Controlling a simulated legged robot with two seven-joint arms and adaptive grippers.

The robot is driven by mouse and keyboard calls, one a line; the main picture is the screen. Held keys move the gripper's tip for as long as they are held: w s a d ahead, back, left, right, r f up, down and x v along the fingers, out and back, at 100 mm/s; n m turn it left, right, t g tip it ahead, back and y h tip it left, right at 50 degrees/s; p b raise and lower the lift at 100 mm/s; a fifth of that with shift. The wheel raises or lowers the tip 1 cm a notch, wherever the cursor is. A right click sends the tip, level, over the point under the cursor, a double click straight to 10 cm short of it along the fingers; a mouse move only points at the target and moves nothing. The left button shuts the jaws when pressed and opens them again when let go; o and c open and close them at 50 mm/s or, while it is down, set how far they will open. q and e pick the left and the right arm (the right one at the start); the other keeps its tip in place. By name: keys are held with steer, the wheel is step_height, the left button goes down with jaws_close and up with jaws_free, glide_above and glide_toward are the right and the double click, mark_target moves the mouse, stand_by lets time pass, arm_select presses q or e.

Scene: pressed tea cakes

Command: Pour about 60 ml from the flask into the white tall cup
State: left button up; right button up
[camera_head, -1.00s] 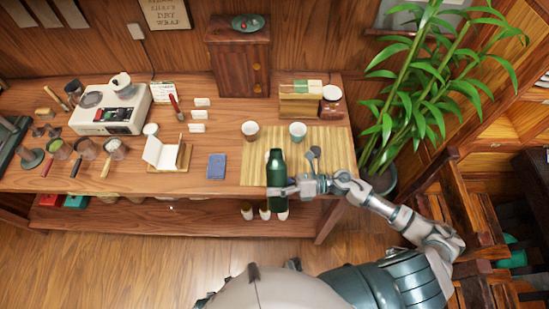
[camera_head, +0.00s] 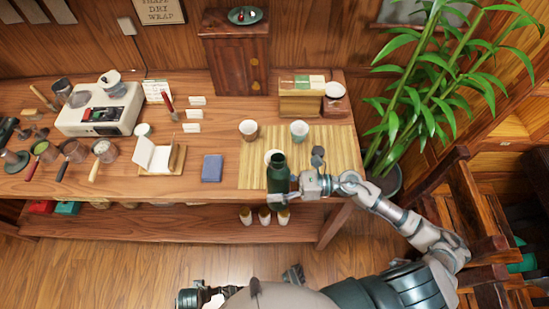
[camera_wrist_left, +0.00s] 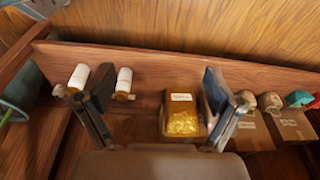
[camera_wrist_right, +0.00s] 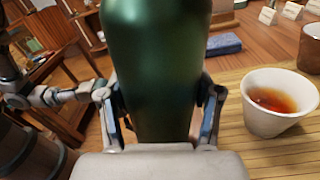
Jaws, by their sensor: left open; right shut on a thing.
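My right gripper (camera_wrist_right: 160,115) is shut around the body of the dark green flask (camera_wrist_right: 155,60). In the head view the flask (camera_head: 278,187) stands roughly upright at the front edge of the bamboo mat; I cannot tell its height above it. A white cup (camera_head: 270,155) shows just behind the flask, partly hidden by it. In the right wrist view this white cup (camera_wrist_right: 262,120) stands on the mat, apart from the flask, with amber liquid inside. My left gripper (camera_wrist_left: 148,88) is open and empty, facing a lower shelf.
Several bottles stand on the lower shelf (camera_head: 180,222). A plant (camera_head: 430,90) stands right of the table.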

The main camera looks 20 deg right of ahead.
steer(key=n+b, duration=0.2)
steer(key=shift+w+f+b, duration=0.2)
steer(key=shift+b, duration=0.2)
arm_select(q)
step_height(320, 180, up, 10)
steer(key=s, duration=0.1)
steer(key=shift+a+r, duration=0.15)
steer(key=shift+a, duration=0.05)
arm_select(e)
steer(key=shift+d+n, duration=0.1)
steer(key=shift+n, duration=0.2)
